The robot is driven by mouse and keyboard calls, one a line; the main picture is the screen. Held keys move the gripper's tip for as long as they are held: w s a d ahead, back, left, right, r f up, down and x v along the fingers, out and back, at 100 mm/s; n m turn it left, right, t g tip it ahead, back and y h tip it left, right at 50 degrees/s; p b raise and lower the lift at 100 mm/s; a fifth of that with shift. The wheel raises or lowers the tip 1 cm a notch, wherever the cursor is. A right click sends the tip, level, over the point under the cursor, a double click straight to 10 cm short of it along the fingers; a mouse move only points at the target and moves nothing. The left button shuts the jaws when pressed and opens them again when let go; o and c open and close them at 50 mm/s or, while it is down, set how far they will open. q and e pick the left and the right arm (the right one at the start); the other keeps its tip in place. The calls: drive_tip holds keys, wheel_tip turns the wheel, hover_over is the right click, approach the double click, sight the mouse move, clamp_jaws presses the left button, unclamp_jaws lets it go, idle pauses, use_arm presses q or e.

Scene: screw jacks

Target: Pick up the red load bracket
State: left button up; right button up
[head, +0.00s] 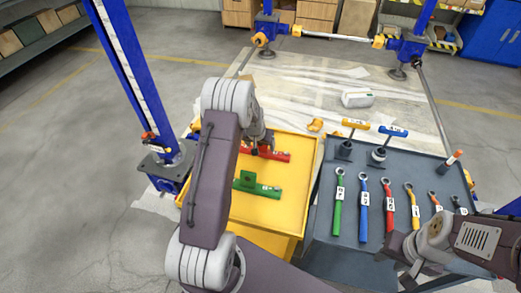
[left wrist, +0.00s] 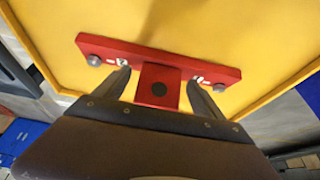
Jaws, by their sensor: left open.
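The red load bracket (head: 279,156) lies on the yellow tray top (head: 285,205) near its far side, partly hidden by my left gripper in the head view. In the left wrist view the red bracket (left wrist: 205,68) is a flat bar with an upright tab with a dark hole. My left gripper (head: 262,148) is open; in the left wrist view its fingers (left wrist: 158,82) stand on either side of the tab with gaps visible. My right gripper (head: 397,263) is at the lower right over the grey cart; its jaws are unclear.
A green bracket (head: 258,188) lies nearer on the yellow top. The grey cart (head: 325,225) to the right holds several coloured wrenches (head: 363,208) and T-handled tools (head: 378,145). A blue post (head: 128,70) stands left of the yellow cart.

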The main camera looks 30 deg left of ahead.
use_arm(q)
drive_tip(key=shift+w+f, duration=0.15)
drive_tip(key=shift+f, duration=0.15)
drive_tip(key=shift+r, duration=0.15)
drive_tip(key=c, duration=1.5)
clamp_jaws()
drive_tip(key=shift+r, duration=0.15)
drive_tip(key=shift+w+a+r, duration=0.1)
drive_tip(key=shift+r, duration=0.45)
wheel_tip(320, 180, up, 3)
drive_tip(key=shift+p, duration=0.35)
drive_tip(key=d+r, duration=0.6)
drive_tip(key=d, duration=0.5)
drive_tip(key=shift+w+d+r, duration=0.2)
drive_tip(key=shift+d+r, duration=0.2)
